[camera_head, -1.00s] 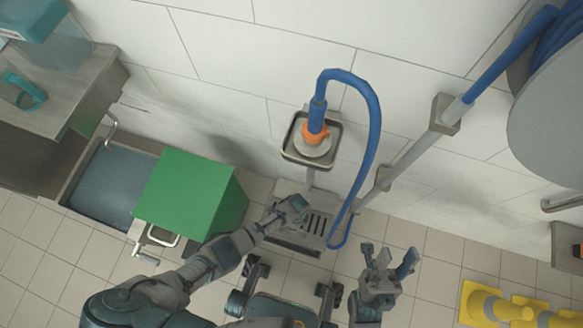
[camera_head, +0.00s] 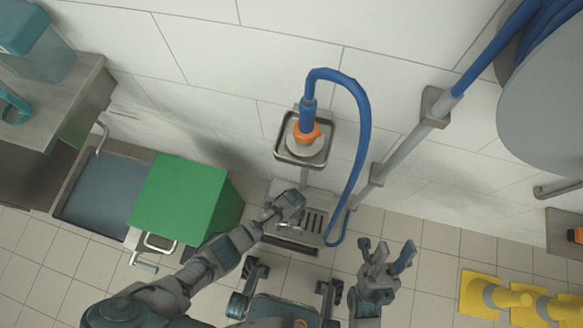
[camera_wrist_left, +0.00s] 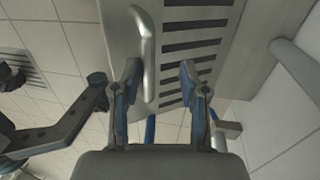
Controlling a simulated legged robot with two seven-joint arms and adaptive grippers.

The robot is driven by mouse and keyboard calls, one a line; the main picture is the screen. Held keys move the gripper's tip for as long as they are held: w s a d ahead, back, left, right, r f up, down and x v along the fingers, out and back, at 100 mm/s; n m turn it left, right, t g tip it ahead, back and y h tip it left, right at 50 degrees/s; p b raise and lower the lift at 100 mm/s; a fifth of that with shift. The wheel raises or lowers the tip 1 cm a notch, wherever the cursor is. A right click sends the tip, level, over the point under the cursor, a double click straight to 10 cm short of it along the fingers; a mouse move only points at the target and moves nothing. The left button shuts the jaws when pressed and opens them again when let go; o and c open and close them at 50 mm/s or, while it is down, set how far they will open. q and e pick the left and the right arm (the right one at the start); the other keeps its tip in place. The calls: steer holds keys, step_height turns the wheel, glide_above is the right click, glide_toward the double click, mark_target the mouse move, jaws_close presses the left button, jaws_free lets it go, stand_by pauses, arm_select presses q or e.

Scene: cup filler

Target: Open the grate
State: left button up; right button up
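The grate (camera_head: 313,221) is a grey metal plate with dark slots, low by the wall below the hose stand in the head view. In the left wrist view the slotted grate (camera_wrist_left: 192,45) lies ahead, with a curved metal bar handle (camera_wrist_left: 146,50) on its left side. My left gripper (camera_head: 288,203) is over the left part of the grate. In the wrist view its two fingers (camera_wrist_left: 160,72) are spread apart. The handle shows in the gap, close to the left finger; contact cannot be told. My right gripper (camera_head: 387,255) is open and empty, right of the grate.
A blue hose (camera_head: 367,115) with an orange collar (camera_head: 307,134) loops down beside the grate. A green box (camera_head: 180,198) stands left by a sink basin (camera_head: 100,192). Yellow objects (camera_head: 490,297) lie on the floor at right.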

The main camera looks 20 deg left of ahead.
arm_select(q)
steer(key=shift+r, duration=0.1)
step_height(320, 180, up, 12)
steer(key=w, duration=0.2)
steer(key=shift+f, duration=0.2)
stand_by(0.4)
